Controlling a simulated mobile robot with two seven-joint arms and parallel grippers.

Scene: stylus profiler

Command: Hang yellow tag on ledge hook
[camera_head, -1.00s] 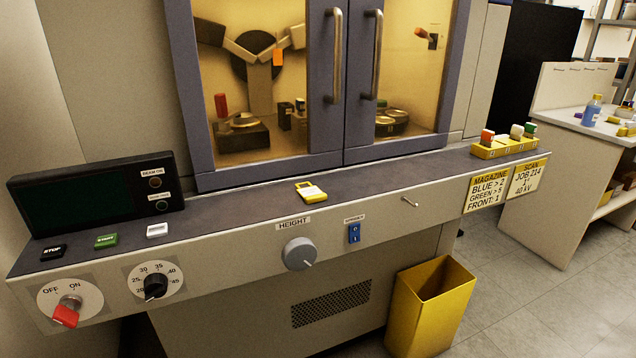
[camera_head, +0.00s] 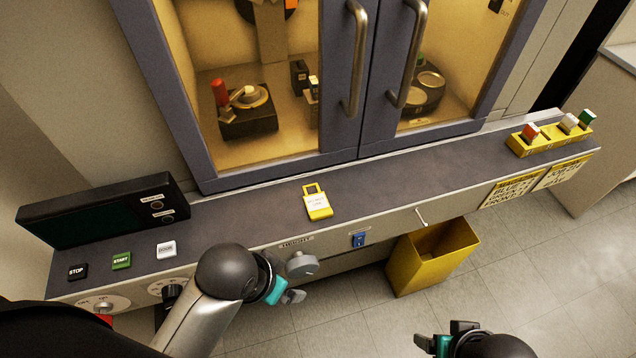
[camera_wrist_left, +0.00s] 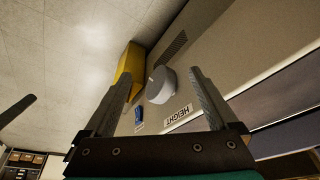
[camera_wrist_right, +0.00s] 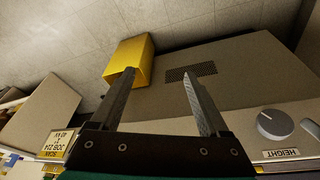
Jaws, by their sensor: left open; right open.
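The yellow tag (camera_head: 317,203) lies flat on the dark ledge top, in front of the cabinet doors; it has a white label and a loop at its far end. The ledge hook (camera_head: 421,217) is a small metal peg on the ledge's front face, right of the tag. My left gripper (camera_head: 291,291) is in front of the ledge near the height knob, below and left of the tag. Its two fingers (camera_wrist_left: 160,95) are apart with nothing held. My right gripper (camera_head: 440,340) is low at the bottom edge, and its fingers (camera_wrist_right: 160,88) are apart and empty.
The ledge (camera_head: 250,214) carries stop, start and door buttons at left and a yellow magazine (camera_head: 548,140) with coloured pieces at right. A height knob (camera_head: 302,264) and blue switch (camera_head: 358,240) protrude in front. A yellow bin (camera_head: 430,262) stands below the hook.

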